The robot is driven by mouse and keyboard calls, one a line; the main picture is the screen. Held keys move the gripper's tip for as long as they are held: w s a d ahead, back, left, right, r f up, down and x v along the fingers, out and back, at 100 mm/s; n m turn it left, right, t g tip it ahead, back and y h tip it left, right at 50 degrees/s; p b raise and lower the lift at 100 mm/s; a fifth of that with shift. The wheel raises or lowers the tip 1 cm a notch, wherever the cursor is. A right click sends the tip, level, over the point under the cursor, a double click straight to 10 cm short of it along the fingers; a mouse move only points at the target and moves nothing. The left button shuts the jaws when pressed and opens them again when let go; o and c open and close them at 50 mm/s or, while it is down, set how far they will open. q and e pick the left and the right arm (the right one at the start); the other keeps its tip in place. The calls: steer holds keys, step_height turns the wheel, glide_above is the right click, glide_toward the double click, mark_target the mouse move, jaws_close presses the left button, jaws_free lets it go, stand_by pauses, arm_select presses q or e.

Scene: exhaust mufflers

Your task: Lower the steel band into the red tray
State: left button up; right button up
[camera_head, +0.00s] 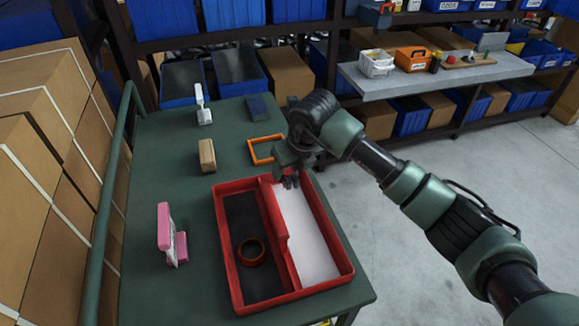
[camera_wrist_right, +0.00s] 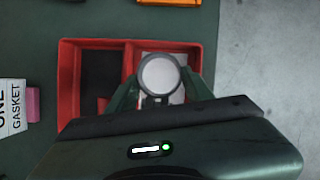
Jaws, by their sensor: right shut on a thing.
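The red tray (camera_head: 228,190) lies on the green table, with a divider between a dark-floored left compartment and a white-floored right one. It also shows in the wrist view (camera_wrist_right: 67,85). My right gripper (camera_head: 290,182) is over the far end of the white-floored compartment, pointing down. In the wrist view, its green fingers are shut around a round steel band (camera_wrist_right: 160,74) with a grey rim and pale middle. The band's height above the tray floor is unclear, and the gripper hides it in the head view. A dark ring (camera_head: 251,252) lies in the left compartment. My left gripper is not in view.
An orange frame (camera_head: 267,150) lies beyond the tray. A cardboard-coloured block (camera_head: 207,156), a white upright item (camera_head: 203,105) and a pink-and-white box (camera_head: 166,233) stand left of it. A grey bench (camera_head: 440,78) holds tools behind. The table left of the tray has free room.

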mark_target(296, 178)
steer(key=shift+f+b, duration=1.05)
steer(key=shift+f, duration=0.4)
steer(key=shift+f+b, duration=2)
steer(key=shift+f, duration=0.5)
stand_by(0.5)
steer(key=o, duration=1.5)
steer(key=b+v, duration=0.1)
steer(key=v, duration=0.7)
steer(key=shift+f, duration=0.1)
